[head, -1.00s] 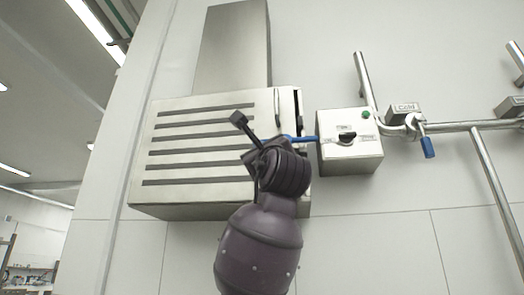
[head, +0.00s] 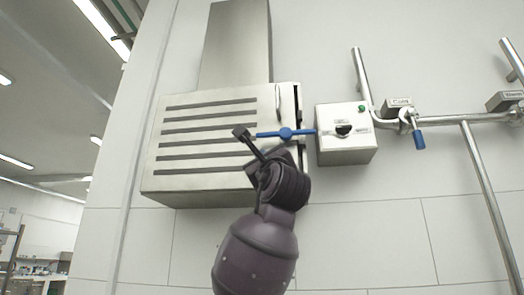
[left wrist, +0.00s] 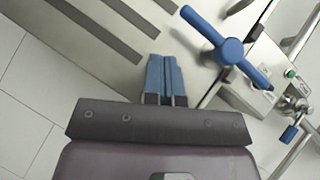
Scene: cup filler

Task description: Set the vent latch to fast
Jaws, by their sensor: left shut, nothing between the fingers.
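The vent latch (head: 286,133) is a blue bar with a round hub at the right side of the slotted steel vent housing (head: 160,186). In the head view the bar lies nearly level. In the left wrist view the latch (left wrist: 229,50) is at upper right, slanting. My left gripper (left wrist: 163,60) has blue fingertips, shut together and empty. They are left of the latch and apart from it in that view, over the housing front. I cannot read any fast mark. My right gripper is out of view.
Steel pipes (head: 465,119) with a blue-handled valve (head: 419,139) run farther right. The wall below is bare.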

